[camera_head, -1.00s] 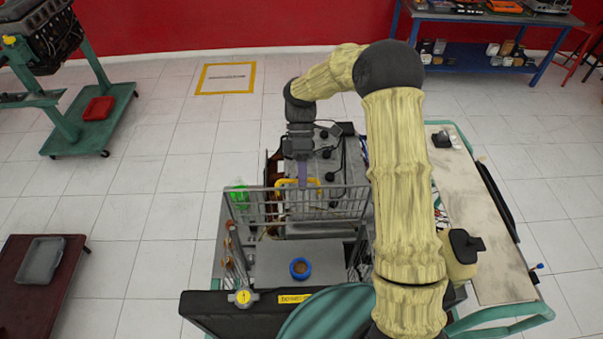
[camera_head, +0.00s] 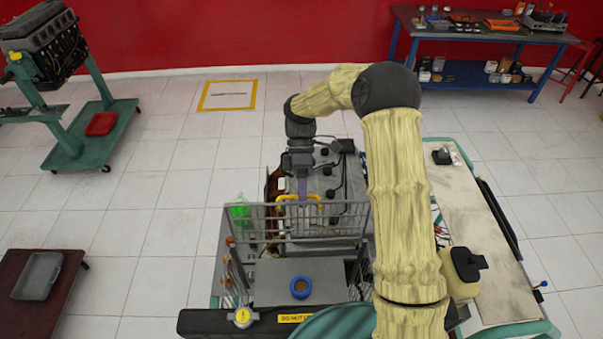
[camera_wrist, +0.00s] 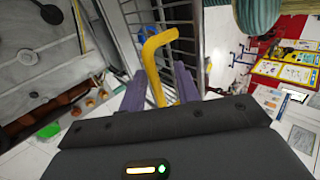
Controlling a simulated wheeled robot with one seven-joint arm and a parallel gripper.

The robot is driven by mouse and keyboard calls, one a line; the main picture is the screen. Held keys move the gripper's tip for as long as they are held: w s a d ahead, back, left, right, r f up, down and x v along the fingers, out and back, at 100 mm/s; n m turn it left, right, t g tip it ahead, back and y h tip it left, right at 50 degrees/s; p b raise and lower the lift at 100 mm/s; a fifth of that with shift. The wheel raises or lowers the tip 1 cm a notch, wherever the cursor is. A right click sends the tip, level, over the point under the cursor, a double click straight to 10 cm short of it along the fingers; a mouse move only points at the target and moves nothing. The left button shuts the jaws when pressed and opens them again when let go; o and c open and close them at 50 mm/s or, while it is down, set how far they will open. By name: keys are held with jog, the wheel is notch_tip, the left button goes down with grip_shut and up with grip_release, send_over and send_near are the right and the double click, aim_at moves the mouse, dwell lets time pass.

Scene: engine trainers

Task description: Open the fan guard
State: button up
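The fan guard (camera_head: 340,222) is a grey wire grille across the front of the engine trainer, with a yellow bent handle (camera_head: 318,199) on its top edge. In the wrist view the handle (camera_wrist: 150,52) crosses in front of the guard's bars (camera_wrist: 188,22). My gripper (camera_head: 302,190) reaches down at the handle from the far side. In the wrist view its purple fingers (camera_wrist: 158,90) are spread apart, with the lower part of the handle between them. Gaps seem to show beside the handle. Whether a finger touches it is unclear.
The engine block (camera_head: 330,180) stands just behind the guard. In front lies a flat grey panel with a blue-rimmed cap (camera_head: 300,287), then a black front bar (camera_head: 210,322). A worn bench top (camera_head: 465,230) is at right. Open tiled floor lies left.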

jog(key=b+v, duration=0.3)
jog(key=v, duration=0.8)
jog(key=shift+r, duration=0.15)
